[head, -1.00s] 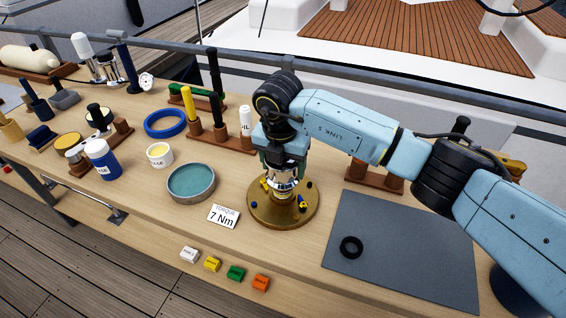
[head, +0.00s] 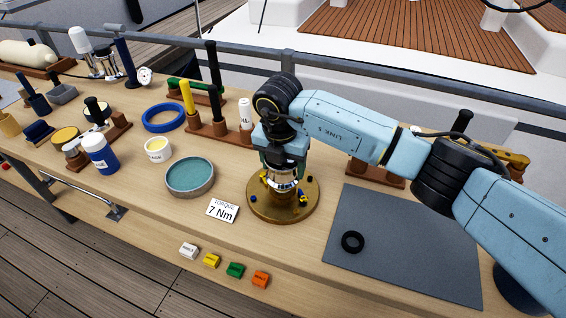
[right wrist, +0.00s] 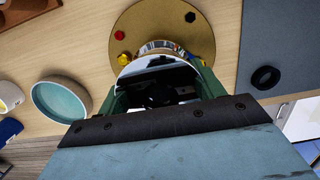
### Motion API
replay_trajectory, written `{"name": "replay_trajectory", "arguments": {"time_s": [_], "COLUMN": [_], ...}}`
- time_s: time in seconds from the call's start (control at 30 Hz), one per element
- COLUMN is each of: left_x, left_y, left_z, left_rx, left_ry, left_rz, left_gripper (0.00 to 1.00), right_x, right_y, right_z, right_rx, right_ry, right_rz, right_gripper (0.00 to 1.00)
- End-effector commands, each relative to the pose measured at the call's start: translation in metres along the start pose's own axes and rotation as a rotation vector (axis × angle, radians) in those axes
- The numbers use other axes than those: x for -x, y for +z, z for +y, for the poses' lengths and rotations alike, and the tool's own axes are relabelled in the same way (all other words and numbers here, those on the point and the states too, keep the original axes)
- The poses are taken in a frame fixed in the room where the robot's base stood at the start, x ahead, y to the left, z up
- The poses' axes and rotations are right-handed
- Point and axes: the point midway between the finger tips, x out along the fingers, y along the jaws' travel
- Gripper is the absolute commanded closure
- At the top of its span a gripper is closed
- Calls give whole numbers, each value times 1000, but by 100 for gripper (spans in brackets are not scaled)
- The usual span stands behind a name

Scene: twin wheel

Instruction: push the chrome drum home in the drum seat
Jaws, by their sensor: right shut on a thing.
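The chrome drum (head: 284,181) stands over the middle of the round brass base (head: 262,208), where the drum seat lies hidden beneath it. It also shows in the right wrist view (right wrist: 160,62), between my fingers. My right gripper (head: 283,168) comes down from above and is shut on the drum's upper part. The drum looks upright. I cannot tell whether its lower edge is fully down in the seat. Small blue and yellow parts sit on the brass base around it. My left gripper is not in view.
A torque card (head: 222,210) and a teal-lined round dish (head: 190,177) lie left of the base. A grey mat (head: 400,245) with a black ring (head: 352,242) is at the right. Several coloured blocks (head: 235,270) line the front edge. Tool racks (head: 220,135) stand behind.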

Motion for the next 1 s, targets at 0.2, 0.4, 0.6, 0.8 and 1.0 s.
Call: {"name": "replay_trajectory", "arguments": {"time_s": [0.2,0.4,0.6,0.8,1.0], "left_x": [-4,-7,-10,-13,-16], "left_y": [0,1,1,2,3], "left_z": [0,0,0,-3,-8], "left_rx": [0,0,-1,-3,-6], "left_ry": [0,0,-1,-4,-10], "left_rz": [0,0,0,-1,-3], "left_gripper": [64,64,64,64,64], "right_x": [-4,-8,-13,-17,-22], "right_y": [0,0,-1,-2,-2], "right_z": [1,1,1,1,1], "right_rx": [0,0,0,0,0], "right_ry": [3,3,3,3,3], "right_rz": [-2,-2,-2,-2,-2], "right_gripper": [84,84,84,84,84]}}
